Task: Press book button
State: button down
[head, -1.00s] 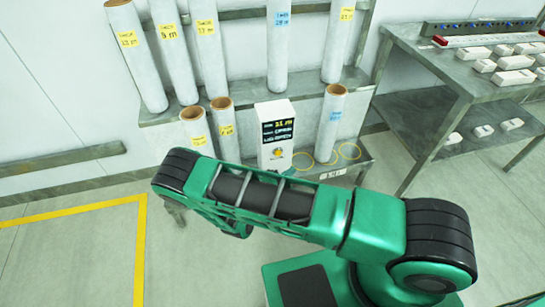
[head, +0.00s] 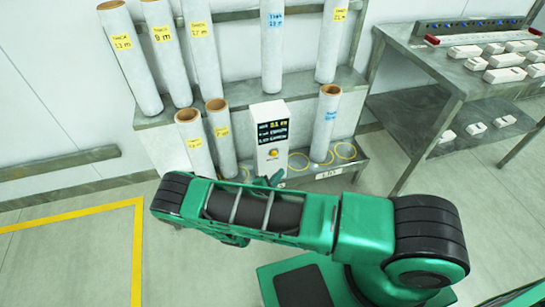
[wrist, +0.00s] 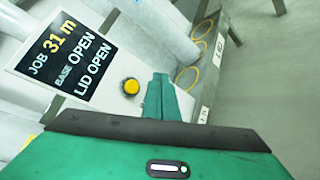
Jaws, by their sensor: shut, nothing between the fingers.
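The yellow round button (head: 274,153) sits on the front of a white box (head: 270,112), below its dark screen. In the wrist view the button (wrist: 131,87) is just left of my gripper's fingertips. That screen (wrist: 58,56) reads JOB 31 m, BASE OPEN, LID OPEN. My gripper (wrist: 160,82) is shut and empty, its green fingers pointing toward the box. In the head view my gripper (head: 270,178) shows just below the button, partly hidden by my arm. I see a gap beside the button in the wrist view; I cannot tell the depth between them.
Two short tubes (head: 217,120) stand left of the box and one tube (head: 325,125) right of it. Several tall labelled tubes (head: 199,45) stand on the shelf behind. Yellow rings (head: 345,150) mark the low shelf. A bench (head: 455,75) with white blocks is at right.

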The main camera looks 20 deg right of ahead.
jog(key=w, duration=0.6)
jog(key=shift+w, duration=0.35)
jog(key=shift+w, duration=0.9)
dwell(2.6)
jog(key=shift+s, duration=0.95)
jog(key=shift+s, duration=2.5)
